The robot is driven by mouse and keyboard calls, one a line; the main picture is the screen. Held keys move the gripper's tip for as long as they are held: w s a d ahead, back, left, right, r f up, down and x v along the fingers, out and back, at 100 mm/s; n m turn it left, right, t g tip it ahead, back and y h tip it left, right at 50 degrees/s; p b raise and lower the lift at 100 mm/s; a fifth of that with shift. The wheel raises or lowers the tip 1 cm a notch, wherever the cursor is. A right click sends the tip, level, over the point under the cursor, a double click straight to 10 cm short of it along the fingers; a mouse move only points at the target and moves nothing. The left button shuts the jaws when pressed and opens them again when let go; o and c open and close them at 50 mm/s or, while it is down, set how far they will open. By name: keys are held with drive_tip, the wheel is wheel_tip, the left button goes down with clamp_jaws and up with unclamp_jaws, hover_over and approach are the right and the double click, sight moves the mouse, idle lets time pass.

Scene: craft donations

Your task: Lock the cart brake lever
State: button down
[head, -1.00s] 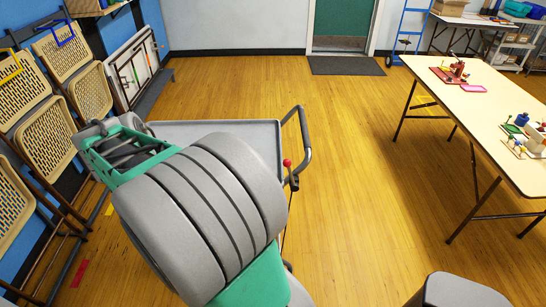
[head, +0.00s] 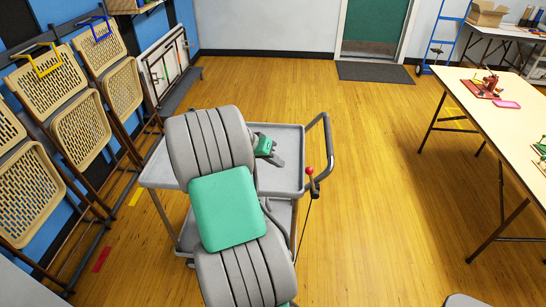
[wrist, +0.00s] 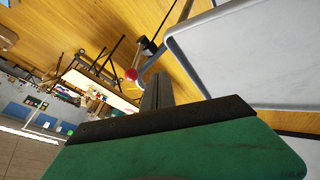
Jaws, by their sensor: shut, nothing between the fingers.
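The grey cart (head: 160,172) stands in front of me, with my arm hiding much of its middle. Its push handle (head: 328,150) rises at the right end. The brake lever's red knob (head: 309,171) stands beside the tray's right edge, above a black bracket (head: 314,186). The knob also shows in the wrist view (wrist: 131,75), just left of my fingers. My gripper (head: 277,161) is shut and empty over the tray, left of the knob and apart from it. Its dark fingers show in the wrist view (wrist: 158,90).
Folding chairs (head: 80,135) hang on a rack along the left wall. A long cream table (head: 500,115) with a red tool and a pink tray stands at the right. The wooden floor (head: 385,200) between cart and table is clear. A dark mat (head: 375,72) lies by the door.

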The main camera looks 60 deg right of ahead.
drive_tip(key=s+d+f+p, duration=0.2)
drive_tip(key=s+d, duration=0.1)
drive_tip(key=s, duration=0.2)
drive_tip(key=shift+s+d+f, duration=0.2)
drive_tip(key=shift+d+f, duration=0.05)
drive_tip(key=shift+f, duration=0.05)
drive_tip(key=shift+s+r, duration=0.1)
drive_tip(key=shift+s, duration=0.05)
drive_tip(key=s+d+f+t+y+b, duration=0.1)
drive_tip(key=s+d+t+y+b, duration=0.1)
drive_tip(key=s, duration=0.5)
drive_tip(key=s+d+f+m+t+y+b, duration=0.1)
drive_tip(key=s+d+t+y, duration=0.1)
drive_tip(key=s+d+t, duration=0.3)
drive_tip(key=shift+s+d+f+t+b, duration=0.15)
drive_tip(key=shift+s+d+t+b, duration=0.25)
drive_tip(key=shift+s, duration=1.3)
